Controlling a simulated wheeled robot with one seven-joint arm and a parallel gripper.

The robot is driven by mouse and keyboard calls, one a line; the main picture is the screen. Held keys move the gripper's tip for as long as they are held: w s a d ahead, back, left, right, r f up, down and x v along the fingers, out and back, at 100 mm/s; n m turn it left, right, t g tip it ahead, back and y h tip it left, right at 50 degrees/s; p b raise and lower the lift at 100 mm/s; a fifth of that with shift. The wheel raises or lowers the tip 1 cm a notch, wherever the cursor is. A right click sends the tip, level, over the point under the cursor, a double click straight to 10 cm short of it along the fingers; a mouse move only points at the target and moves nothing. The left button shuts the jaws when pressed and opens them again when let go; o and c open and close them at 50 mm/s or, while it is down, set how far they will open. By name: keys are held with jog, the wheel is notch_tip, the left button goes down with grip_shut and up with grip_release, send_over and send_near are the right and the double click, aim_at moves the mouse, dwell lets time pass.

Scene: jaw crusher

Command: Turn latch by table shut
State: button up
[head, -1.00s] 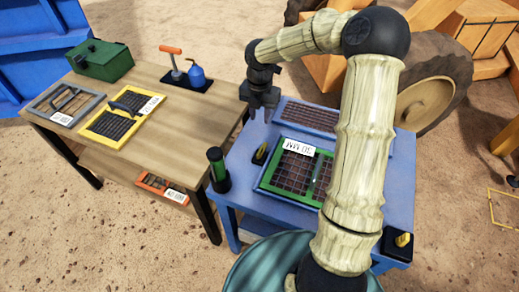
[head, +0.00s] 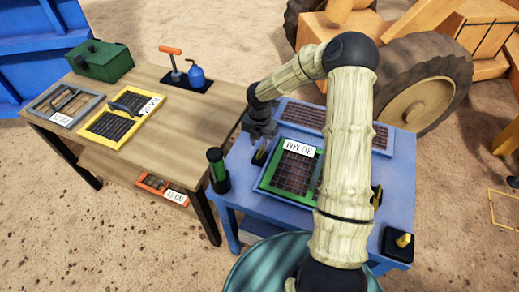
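The latch by the table (head: 259,157) is a small yellow lever on a dark base. It sits on the left side of the blue crusher top (head: 237,172), between the wooden table and the green-framed screen. My gripper (head: 262,144) points down right at this latch and partly covers it. Whether the fingers touch the latch, and how far they are apart, cannot be made out. The green-framed screen (head: 291,170), with a white label, lies in the blue frame just right of the latch. My forearm hides the screen's right part.
The wooden table (head: 190,110) at left holds a yellow-framed screen (head: 98,138), a grey-framed screen (head: 42,111), a green box (head: 103,62) and a blue oil can (head: 197,75). A green-and-black cylinder (head: 217,168) stands close left of the latch. A yellow knob (head: 403,240) is at front right.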

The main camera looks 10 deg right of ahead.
aim_at(260, 151)
notch_tip(260, 151, down, 4)
jog(key=shift+f, duration=0.25)
grip_shut()
